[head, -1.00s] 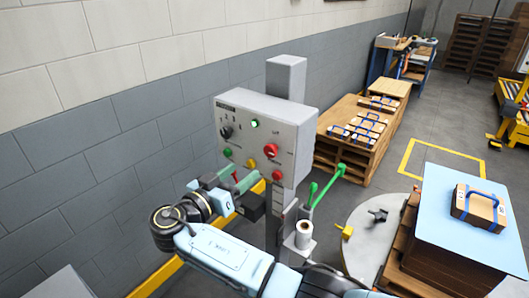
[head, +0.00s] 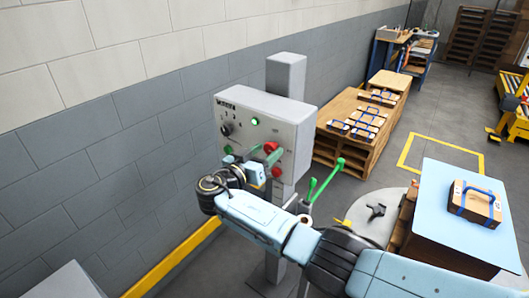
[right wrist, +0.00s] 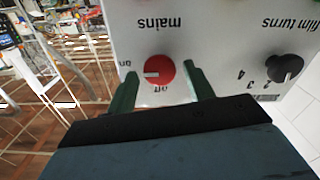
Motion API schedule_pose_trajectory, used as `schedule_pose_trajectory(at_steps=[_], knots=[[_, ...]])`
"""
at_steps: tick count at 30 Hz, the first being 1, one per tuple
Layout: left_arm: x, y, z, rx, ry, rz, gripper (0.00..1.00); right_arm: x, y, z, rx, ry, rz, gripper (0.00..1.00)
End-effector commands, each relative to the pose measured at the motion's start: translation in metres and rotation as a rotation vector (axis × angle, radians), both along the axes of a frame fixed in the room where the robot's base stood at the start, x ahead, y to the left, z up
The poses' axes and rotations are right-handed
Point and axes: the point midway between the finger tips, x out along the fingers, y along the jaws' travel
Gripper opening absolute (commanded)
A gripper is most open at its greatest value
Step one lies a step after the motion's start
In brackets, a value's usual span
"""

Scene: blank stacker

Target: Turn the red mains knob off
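The red mains knob (head: 270,147) is on the front of the grey control box (head: 290,117). In the right wrist view the red knob (right wrist: 160,66) sits between labels reading "on" and "off", upside down; its white mark points to the "on" side. My right gripper (head: 265,152) is at the panel in front of the knob. In the right wrist view the green fingers of the right gripper (right wrist: 159,73) stand open, one on each side of the knob, with gaps visible. The left gripper is out of view.
A black film turns knob (right wrist: 287,67) is beside the mains knob. A red button (head: 276,171) is below it. A green-tipped lever (head: 340,163) stands right of the box. A round grey table (head: 378,230) and a blue-topped stack (head: 460,245) are at the right.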

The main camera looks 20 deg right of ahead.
Motion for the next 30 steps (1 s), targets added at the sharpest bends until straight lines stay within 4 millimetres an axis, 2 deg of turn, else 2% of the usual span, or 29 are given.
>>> schedule_pose_trajectory(at_steps=[1,9,20,30], knots=[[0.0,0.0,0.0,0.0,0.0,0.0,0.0,0.0,0.0,0.0,0.0,0.0,0.0,0.46],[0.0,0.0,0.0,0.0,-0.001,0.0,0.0,0.0,0.0,0.0,0.0,0.0,0.0,0.13],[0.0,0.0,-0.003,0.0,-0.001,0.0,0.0,0.0,0.0,0.0,-0.042,0.052,-0.001,0.13],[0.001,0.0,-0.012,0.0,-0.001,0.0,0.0,0.001,0.0,-0.001,-0.202,0.255,-0.001,0.13]])
